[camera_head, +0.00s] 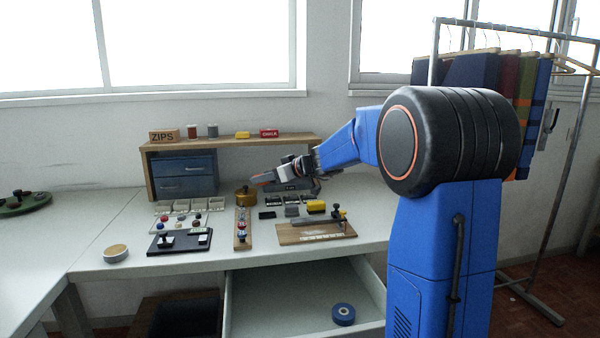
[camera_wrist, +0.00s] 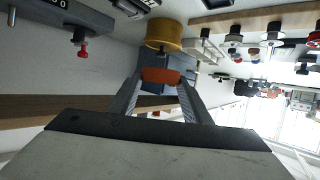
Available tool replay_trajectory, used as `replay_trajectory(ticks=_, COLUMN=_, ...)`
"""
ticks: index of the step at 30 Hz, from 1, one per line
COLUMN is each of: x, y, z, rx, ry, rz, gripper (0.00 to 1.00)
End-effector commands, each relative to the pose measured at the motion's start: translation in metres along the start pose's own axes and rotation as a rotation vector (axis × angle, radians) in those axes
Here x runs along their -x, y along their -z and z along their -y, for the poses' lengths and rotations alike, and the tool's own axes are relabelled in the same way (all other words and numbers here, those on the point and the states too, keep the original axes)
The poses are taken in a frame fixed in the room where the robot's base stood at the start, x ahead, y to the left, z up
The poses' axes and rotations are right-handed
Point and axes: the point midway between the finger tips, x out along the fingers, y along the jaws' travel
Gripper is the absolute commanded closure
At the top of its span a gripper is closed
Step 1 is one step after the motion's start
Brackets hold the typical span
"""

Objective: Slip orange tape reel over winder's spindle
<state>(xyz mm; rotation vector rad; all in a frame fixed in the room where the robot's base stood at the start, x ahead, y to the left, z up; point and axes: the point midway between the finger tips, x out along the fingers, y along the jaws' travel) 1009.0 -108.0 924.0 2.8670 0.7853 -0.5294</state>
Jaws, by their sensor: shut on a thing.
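My gripper (camera_wrist: 160,88) is shut on the orange tape reel (camera_wrist: 166,76), whose edge shows between the fingertips. In the head view my gripper (camera_head: 268,178) is above the bench's back half, with a bit of the orange reel (camera_head: 262,177) at its tip. A grey device with a number display and a red knob, which looks like the winder (camera_wrist: 62,14), is at the upper left of the wrist view. In the head view it (camera_head: 291,187) is partly behind my gripper. I cannot make out its spindle.
A wooden strip with knobs (camera_head: 242,240), a dark board (camera_head: 180,242) and a wooden board (camera_head: 312,232) lie in front. An open drawer (camera_head: 285,300) holds a blue reel (camera_head: 343,314).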

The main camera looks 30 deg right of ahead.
Motion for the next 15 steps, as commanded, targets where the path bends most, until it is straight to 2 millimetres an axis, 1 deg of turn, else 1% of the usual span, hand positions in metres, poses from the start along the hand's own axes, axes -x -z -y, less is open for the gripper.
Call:
replay_trajectory(ticks=1, x=0.002, y=-0.003, z=-0.024, rx=-0.029, ry=-0.073, rz=0.0, gripper=0.81)
replay_trajectory(ticks=2, x=0.004, y=-0.005, z=-0.038, rx=-0.048, ry=-0.117, rz=0.001, gripper=0.81)
replay_trajectory(ticks=3, x=0.007, y=-0.008, z=-0.057, rx=-0.073, ry=-0.177, rz=0.002, gripper=0.81)
replay_trajectory(ticks=5, x=0.014, y=-0.013, z=-0.083, rx=-0.11, ry=-0.264, rz=0.004, gripper=0.81)
replay_trajectory(ticks=6, x=0.019, y=-0.016, z=-0.1, rx=-0.134, ry=-0.319, rz=0.006, gripper=0.81)
replay_trajectory(ticks=9, x=0.033, y=-0.026, z=-0.134, rx=-0.188, ry=-0.438, rz=0.013, gripper=0.81)
replay_trajectory(ticks=10, x=0.036, y=-0.029, z=-0.143, rx=-0.202, ry=-0.469, rz=0.015, gripper=0.81)
replay_trajectory(ticks=12, x=0.045, y=-0.035, z=-0.159, rx=-0.232, ry=-0.529, rz=0.02, gripper=0.81)
replay_trajectory(ticks=15, x=0.054, y=-0.041, z=-0.175, rx=-0.26, ry=-0.588, rz=0.025, gripper=0.81)
